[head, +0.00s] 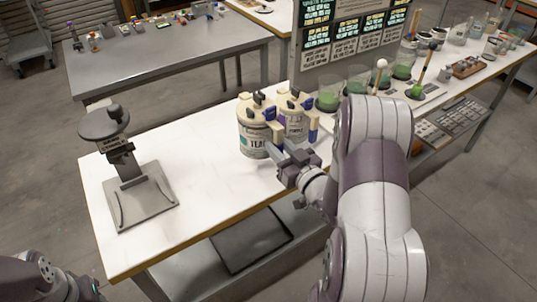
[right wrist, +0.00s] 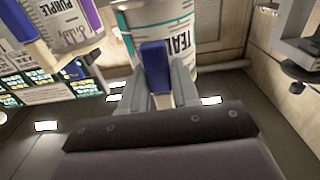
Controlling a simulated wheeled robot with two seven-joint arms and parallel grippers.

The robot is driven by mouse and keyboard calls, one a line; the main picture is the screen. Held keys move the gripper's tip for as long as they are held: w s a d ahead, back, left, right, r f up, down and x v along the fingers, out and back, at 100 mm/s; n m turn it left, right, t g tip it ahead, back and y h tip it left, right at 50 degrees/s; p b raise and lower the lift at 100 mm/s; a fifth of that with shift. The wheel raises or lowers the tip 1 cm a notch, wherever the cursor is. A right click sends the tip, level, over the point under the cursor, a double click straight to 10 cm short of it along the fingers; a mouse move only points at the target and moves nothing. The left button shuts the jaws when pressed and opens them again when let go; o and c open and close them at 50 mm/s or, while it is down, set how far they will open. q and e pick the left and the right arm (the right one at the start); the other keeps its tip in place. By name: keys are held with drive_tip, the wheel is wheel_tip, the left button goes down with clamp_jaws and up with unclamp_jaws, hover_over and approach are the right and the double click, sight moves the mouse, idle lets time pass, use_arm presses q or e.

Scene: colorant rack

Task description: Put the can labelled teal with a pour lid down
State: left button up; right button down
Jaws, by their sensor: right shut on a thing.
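The can labelled teal (head: 252,141) is cream with a grey label, and its lid has dark parts on top. It stands upright at the back of the white bench, left of the can labelled purple (head: 296,124). My right gripper (head: 279,143) is shut on the teal can's blue handle. In the right wrist view, the fingers (right wrist: 160,88) flank the blue handle (right wrist: 154,58), with the teal can (right wrist: 160,22) behind. I cannot tell whether its base touches the bench. Only a part of my left arm shows at lower left; its gripper is out of view.
A grey stand with a round top (head: 104,122) is at the left of the white bench (head: 225,190). Clear bench lies between it and the cans. Beakers with green contents (head: 328,100) and a sign panel (head: 345,45) are behind and to the right.

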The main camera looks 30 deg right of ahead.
drive_tip(key=w+f, duration=0.1)
drive_tip(key=w, duration=0.2)
drive_tip(key=w+f, duration=0.1)
drive_tip(key=shift+w+a+f, duration=0.1)
drive_tip(key=shift+w+f, duration=0.15)
drive_tip(key=shift+f, duration=0.1)
wheel_tip(320, 180, down, 4)
drive_tip(key=shift+a+r, duration=0.15)
drive_tip(key=shift+r, duration=0.1)
drive_tip(key=shift+f, duration=0.25)
drive_tip(key=shift+f, duration=0.1)
drive_tip(key=c, duration=0.8)
unclamp_jaws()
drive_tip(key=shift+s, duration=0.1)
